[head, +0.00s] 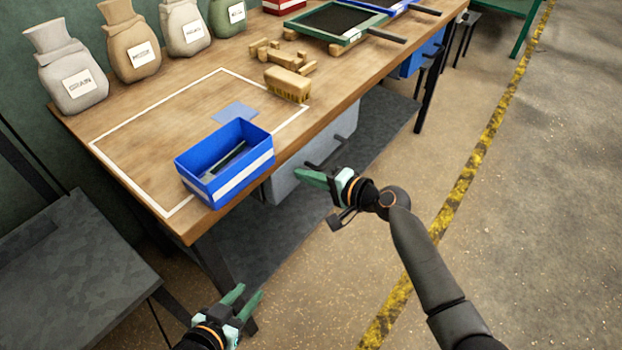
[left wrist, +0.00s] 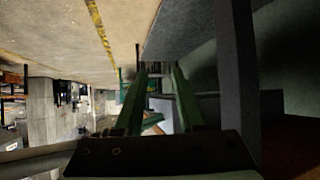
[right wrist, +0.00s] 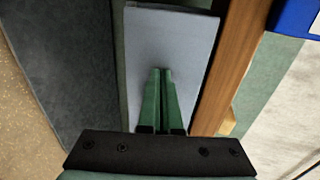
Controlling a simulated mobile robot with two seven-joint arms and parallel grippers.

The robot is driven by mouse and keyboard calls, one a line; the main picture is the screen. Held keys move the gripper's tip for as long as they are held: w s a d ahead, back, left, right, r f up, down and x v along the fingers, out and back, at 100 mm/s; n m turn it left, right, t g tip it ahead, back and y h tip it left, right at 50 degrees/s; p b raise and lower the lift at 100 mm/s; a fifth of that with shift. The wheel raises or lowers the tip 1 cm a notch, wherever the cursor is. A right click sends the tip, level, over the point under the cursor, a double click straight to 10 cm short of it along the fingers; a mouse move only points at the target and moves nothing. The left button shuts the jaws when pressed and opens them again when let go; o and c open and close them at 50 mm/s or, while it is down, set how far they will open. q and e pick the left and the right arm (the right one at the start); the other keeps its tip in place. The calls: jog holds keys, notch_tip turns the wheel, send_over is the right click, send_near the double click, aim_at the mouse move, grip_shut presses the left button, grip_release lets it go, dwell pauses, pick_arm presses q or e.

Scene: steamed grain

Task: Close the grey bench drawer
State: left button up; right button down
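My left gripper (head: 248,294) is open and empty, low beside the near bench leg, away from the drawer.
A blue box (head: 203,187) stands at the bench's near edge, above the drawer. Sacks, a brush (head: 288,84), wooden blocks and framed trays occupy the benchtop. A dark lower shelf (head: 385,118) lies beneath. The floor on the right (head: 540,220) is clear.

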pick_arm(q)
jog(key=shift+w+r, duration=0.55)
jog(key=shift+r, duration=0.15)
pick_arm(e)
jog(key=shift+w+a+r, duration=0.15)
jog(key=shift+w+a, duration=0.1)
jog(key=shift+a, duration=0.15)
pick_arm(q)
jog(key=shift+s+f, duration=0.15)
pick_arm(e)
jog(key=shift+a+r, duration=0.1)
